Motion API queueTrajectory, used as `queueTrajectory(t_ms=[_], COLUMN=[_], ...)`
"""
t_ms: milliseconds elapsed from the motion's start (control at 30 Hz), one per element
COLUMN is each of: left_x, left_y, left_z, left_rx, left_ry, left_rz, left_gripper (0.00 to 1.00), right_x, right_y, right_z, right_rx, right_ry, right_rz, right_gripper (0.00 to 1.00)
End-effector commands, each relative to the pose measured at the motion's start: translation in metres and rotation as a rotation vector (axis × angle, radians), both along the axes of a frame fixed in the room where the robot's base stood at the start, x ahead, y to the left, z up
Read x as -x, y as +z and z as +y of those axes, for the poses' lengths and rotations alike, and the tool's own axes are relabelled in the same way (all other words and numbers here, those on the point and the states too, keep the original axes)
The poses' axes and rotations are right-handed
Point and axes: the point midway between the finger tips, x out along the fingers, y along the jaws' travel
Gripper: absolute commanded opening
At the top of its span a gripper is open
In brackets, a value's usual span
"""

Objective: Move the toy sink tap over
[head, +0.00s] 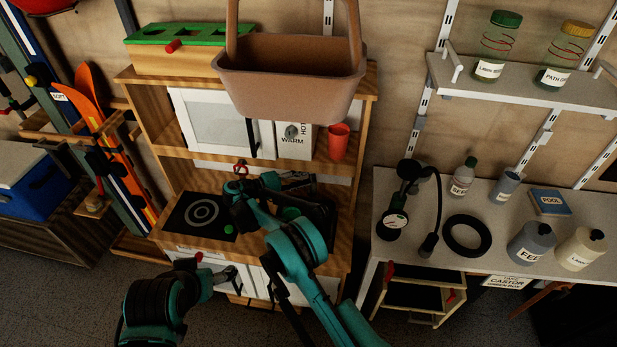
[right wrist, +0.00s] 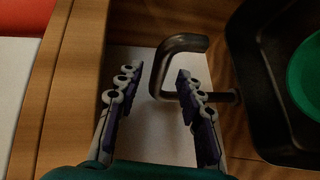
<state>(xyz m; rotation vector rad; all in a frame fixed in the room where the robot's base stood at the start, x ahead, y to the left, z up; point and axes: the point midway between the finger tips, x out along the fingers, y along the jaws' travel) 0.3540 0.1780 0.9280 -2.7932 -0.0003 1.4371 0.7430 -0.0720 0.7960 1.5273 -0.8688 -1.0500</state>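The toy sink tap (right wrist: 190,42) is a dark metal bent pipe beside the black sink basin (right wrist: 250,75) in the right wrist view. My right gripper (right wrist: 157,80) is open, with its two fingers spread on either side of part of the tap; I cannot tell whether either touches it. In the head view my right gripper (head: 268,183) is over the toy kitchen's counter by the sink (head: 322,222), and my arm hides the tap. My left gripper (head: 222,275) is low in front of the kitchen's white doors; its fingers are unclear.
A green dish (right wrist: 306,75) lies in the basin. The toy kitchen (head: 160,120) has a hob (head: 201,212) left of the sink, and a red cup (head: 338,142) on its shelf. A brown basket (head: 290,80) is above. A cluttered workbench (head: 465,210) stands right.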

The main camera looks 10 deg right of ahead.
Motion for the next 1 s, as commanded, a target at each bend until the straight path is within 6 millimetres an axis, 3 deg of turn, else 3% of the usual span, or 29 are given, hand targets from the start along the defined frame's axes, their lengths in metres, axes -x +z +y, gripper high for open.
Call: queueTrajectory(t_ms=[200, 400, 600, 867, 1000], left_x=[0.000, 0.000, 0.000, 0.000, 0.000], left_y=[0.000, 0.000, 0.000, 0.000, 0.000], left_z=[0.000, 0.000, 0.000, 0.000, 0.000], left_rx=[0.000, 0.000, 0.000, 0.000, 0.000], left_ry=[0.000, 0.000, 0.000, 0.000, 0.000], left_rz=[0.000, 0.000, 0.000, 0.000, 0.000], left_gripper=[0.76, 0.76, 0.76, 0.76, 0.76], right_x=[0.017, 0.030, 0.035, 0.036, 0.036], right_y=[0.009, 0.015, 0.018, 0.018, 0.019], right_z=[0.046, 0.079, 0.093, 0.094, 0.093], right_rx=[0.000, 0.000, -0.001, 0.000, -0.002], right_ry=[0.004, 0.002, 0.001, 0.001, 0.001], right_rz=[0.000, 0.001, 0.000, 0.000, 0.001], right_gripper=[0.38, 0.38, 0.38, 0.38, 0.01])
